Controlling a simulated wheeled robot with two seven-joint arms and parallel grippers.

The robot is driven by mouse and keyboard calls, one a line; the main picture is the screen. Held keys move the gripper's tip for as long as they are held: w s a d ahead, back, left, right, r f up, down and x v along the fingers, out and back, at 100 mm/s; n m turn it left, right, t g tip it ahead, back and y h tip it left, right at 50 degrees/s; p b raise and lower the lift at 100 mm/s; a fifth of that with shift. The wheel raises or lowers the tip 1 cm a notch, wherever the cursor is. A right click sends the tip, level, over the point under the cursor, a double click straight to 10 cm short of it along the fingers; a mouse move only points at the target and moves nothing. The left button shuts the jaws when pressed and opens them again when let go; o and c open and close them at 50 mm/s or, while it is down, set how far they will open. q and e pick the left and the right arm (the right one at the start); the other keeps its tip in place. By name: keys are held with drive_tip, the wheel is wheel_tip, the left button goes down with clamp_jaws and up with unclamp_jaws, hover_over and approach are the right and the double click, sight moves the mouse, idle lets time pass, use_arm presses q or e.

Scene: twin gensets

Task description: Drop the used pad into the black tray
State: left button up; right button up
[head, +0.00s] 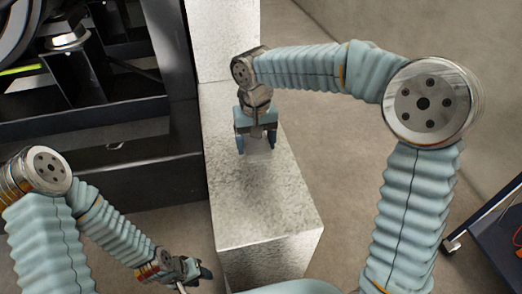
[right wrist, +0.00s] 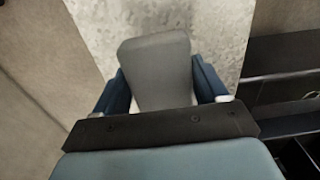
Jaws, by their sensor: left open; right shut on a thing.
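A grey, flat, rounded pad (right wrist: 155,72) is between the two blue fingers of my right gripper (right wrist: 158,80) in the right wrist view. I take it to be the used pad. In the head view my right gripper (head: 256,140) points down over a pale speckled metal block (head: 255,205), with the pad only faintly visible between its fingers. The gap between pad and block is hard to judge. My left gripper (head: 196,274) is open and empty at the bottom, left of the block. I cannot make out the black tray in either view.
A black steel frame (head: 150,150) with machinery stands at the left, beside the block. A dark wheeled cart (head: 495,235) with a blue edge is cut off at the lower right. Bare concrete floor (head: 335,160) lies between block and cart.

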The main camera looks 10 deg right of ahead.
drive_tip(key=shift+w+d+f, duration=0.2)
drive_tip(key=shift+d+f, duration=0.2)
drive_tip(key=shift+f, duration=0.1)
drive_tip(key=shift+w+d+f, duration=0.2)
drive_tip(key=shift+d+f, duration=0.15)
drive_tip(key=shift+f, duration=0.15)
drive_tip(key=shift+w+d+f, duration=0.1)
drive_tip(key=shift+d+f, duration=0.05)
drive_tip(key=shift+f, duration=1.65)
drive_tip(key=shift+f, duration=0.15)
drive_tip(key=o, duration=1.1)
